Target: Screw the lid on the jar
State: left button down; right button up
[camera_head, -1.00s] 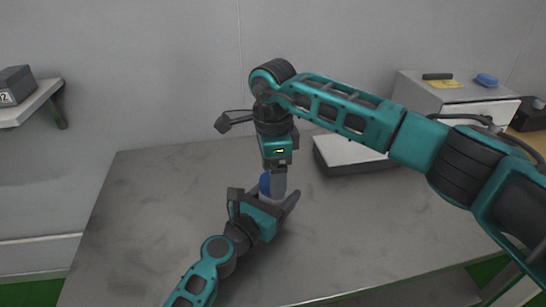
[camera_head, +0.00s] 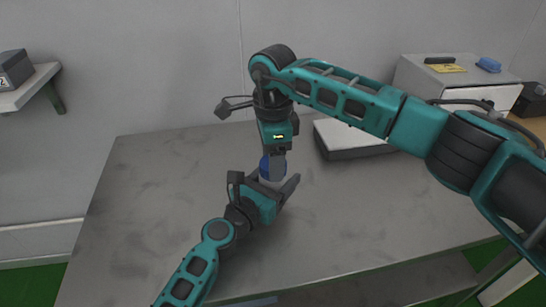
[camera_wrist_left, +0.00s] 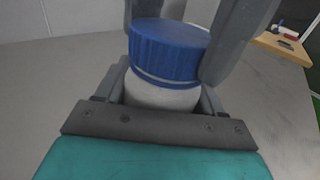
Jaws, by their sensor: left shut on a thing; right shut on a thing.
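The white jar (camera_wrist_left: 160,97) stands between the fingers of my left gripper (camera_head: 268,186), which is shut on it above the table. It shows as a small pale patch in the head view (camera_head: 271,182). The blue ribbed lid (camera_wrist_left: 168,48) sits on top of the jar and also shows in the head view (camera_head: 264,163). My right gripper (camera_head: 273,161) points down from above, shut on the lid, with its grey fingers on either side in the left wrist view. How far the lid is threaded cannot be told.
The grey table (camera_head: 160,215) is bare around the grippers. A flat box with a pale top (camera_head: 350,136) lies behind, to the right. A drawer cabinet (camera_head: 440,85) stands at the back right, and a wall shelf (camera_head: 30,92) holds a dark box at left.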

jog(key=m, duration=0.5)
jog(key=shift+m, duration=0.3)
jog(key=m, duration=0.5)
jog(key=shift+m, duration=0.4)
jog(key=o, duration=1.2)
jog(key=shift+o, duration=0.2)
notch_tip(320, 180, up, 12)
pick_arm(q)
jog(key=shift+c, duration=0.2)
grip_release()
